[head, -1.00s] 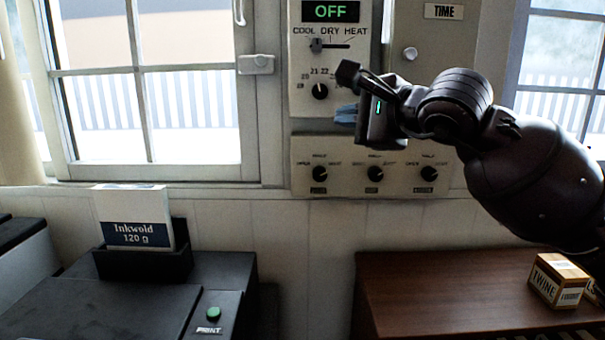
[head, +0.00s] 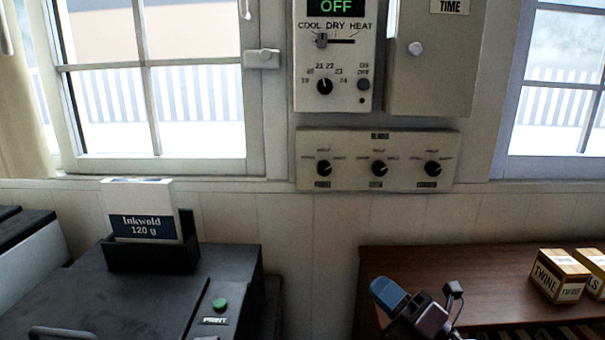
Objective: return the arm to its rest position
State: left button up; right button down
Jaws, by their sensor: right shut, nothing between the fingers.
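My right gripper (head: 390,293) is low at the bottom of the head view, in front of the brown wooden cabinet's left part. Its blue fingertips point up and to the left, and it is shut and empty. It is well below the wall controls and touches none of them. Most of my right arm is out of the frame. The control panel (head: 309,95) on the wall shows OFF, with a slider near its left end and a dial below. My left gripper is not in view.
A lower panel (head: 345,180) has three knobs. A grey box (head: 450,80) marked TIME hangs beside the control panel. A black printer (head: 120,300) with an Inkwold paper pack (head: 150,222) stands left. Twine boxes (head: 556,277) sit on the wooden cabinet (head: 450,262), right of my gripper.

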jog(key=s+d+f+m+h, duration=0.4)
jog(key=f+m+h, duration=0.1)
jog(key=f+m, duration=0.3)
jog(key=s+d+f+m+h, duration=0.4)
jog(key=s+f+m+h, duration=0.1)
jog(key=f+m, duration=0.3)
jog(key=s+d+f+m+h, duration=0.4)
jog(key=d+f+m+h, duration=0.1)
jog(key=f+m, duration=0.3)
jog(key=s+f+m+g+h, duration=0.1)
jog(key=s+f+m+g, duration=0.3)
jog(key=s, duration=0.6)
notch_tip(320, 180, down, 4)
jog(key=shift+s+d+r+m, duration=0.2)
jog(key=shift+d+m, duration=0.25)
jog(key=shift+m, duration=0.55)
